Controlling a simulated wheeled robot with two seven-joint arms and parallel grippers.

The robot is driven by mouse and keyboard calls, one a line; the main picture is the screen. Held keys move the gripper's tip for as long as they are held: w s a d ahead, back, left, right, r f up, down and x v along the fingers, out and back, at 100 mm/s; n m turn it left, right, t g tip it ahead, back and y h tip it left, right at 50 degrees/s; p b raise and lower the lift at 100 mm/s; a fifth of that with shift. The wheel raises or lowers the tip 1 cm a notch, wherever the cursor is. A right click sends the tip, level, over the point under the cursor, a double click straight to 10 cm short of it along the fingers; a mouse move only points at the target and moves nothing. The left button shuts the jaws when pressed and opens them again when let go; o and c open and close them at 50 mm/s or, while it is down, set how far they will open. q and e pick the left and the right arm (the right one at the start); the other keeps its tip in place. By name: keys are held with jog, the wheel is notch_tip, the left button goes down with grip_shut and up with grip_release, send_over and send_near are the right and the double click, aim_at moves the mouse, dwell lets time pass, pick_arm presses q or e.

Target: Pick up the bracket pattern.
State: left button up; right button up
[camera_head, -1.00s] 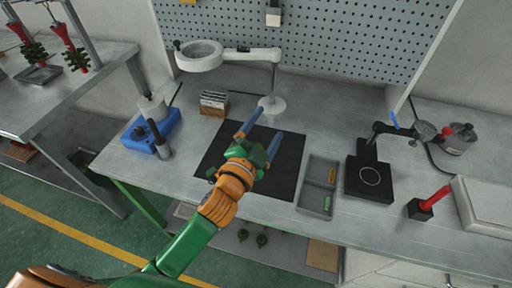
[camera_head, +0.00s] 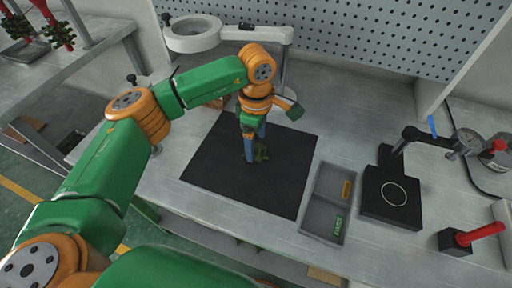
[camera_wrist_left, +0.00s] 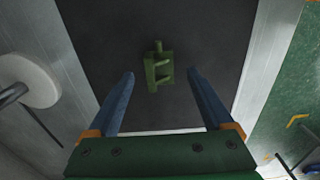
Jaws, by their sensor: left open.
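The green bracket pattern (camera_head: 262,154) lies on the black mat (camera_head: 215,165), near its middle. In the left wrist view the bracket pattern (camera_wrist_left: 158,70) shows whole, with a short stub at its far end. My left gripper (camera_head: 256,146) points down over the mat at the bracket pattern, and its blue fingers partly cover the piece in the head view. In the left wrist view the left gripper (camera_wrist_left: 161,75) is open, with one finger on each side of the piece and visible gaps between. My right gripper is not in view.
A white ring magnifier lamp (camera_head: 192,34) stands behind my left arm.

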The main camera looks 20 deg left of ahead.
aim_at(256, 154)
pick_arm(q)
notch_tip(256, 154, down, 3)
jog(key=shift+f, duration=0.1)
grip_shut()
